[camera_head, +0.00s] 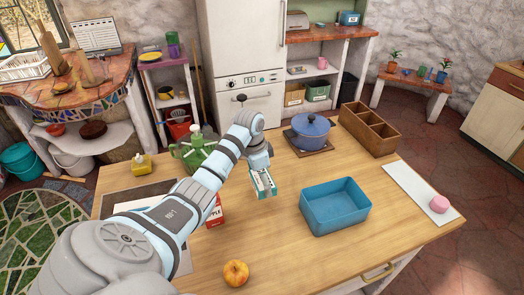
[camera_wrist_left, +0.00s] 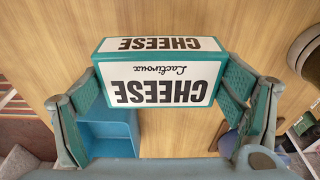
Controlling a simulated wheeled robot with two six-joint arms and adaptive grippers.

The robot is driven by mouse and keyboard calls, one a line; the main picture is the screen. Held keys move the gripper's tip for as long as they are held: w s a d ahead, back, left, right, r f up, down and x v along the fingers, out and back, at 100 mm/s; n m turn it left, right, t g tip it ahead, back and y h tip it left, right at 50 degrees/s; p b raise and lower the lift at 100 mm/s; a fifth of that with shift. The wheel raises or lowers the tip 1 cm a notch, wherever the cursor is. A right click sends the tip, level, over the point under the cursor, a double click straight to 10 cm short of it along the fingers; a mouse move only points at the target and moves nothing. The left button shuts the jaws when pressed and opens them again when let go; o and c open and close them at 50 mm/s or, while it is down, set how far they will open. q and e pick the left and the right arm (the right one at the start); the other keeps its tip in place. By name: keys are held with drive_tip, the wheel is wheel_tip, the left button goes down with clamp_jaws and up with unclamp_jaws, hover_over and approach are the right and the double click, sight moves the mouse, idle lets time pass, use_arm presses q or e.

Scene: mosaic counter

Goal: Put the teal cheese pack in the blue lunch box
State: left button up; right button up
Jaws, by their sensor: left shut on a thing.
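The teal cheese pack (camera_wrist_left: 160,84) has white label faces reading CHEESE and shows between my fingers in the left wrist view. It is also at the end of my left arm in the head view (camera_head: 263,184). My left gripper (camera_wrist_left: 165,90) is shut on the cheese pack, with a finger at each end of it. The pack is over the counter, left of the blue lunch box; its height is hard to tell. The blue lunch box (camera_head: 335,222) is open and looks empty. It also shows partly in the left wrist view (camera_wrist_left: 110,130). My right gripper is not seen.
A blue pot (camera_head: 311,130) stands behind the box, beside a wooden divided crate (camera_head: 369,130). A white board (camera_head: 408,184) with a pink item (camera_head: 439,204) lies right. A green kettle (camera_head: 190,153) and red carton (camera_head: 216,214) stand left.

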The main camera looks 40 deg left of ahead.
sight(263, 202)
use_arm(q)
wheel_tip(263, 202, down, 3)
drive_tip(key=shift+s, duration=0.1)
wheel_tip(263, 202, down, 6)
drive_tip(key=b, duration=0.5)
drive_tip(key=shift+b, duration=0.35)
drive_tip(key=shift+r, duration=0.25)
drive_tip(key=shift+c, duration=0.7)
drive_tip(key=shift+p, duration=0.3)
drive_tip(key=o, duration=1.5)
drive_tip(key=shift+f, duration=0.1)
drive_tip(key=shift+c, duration=0.2)
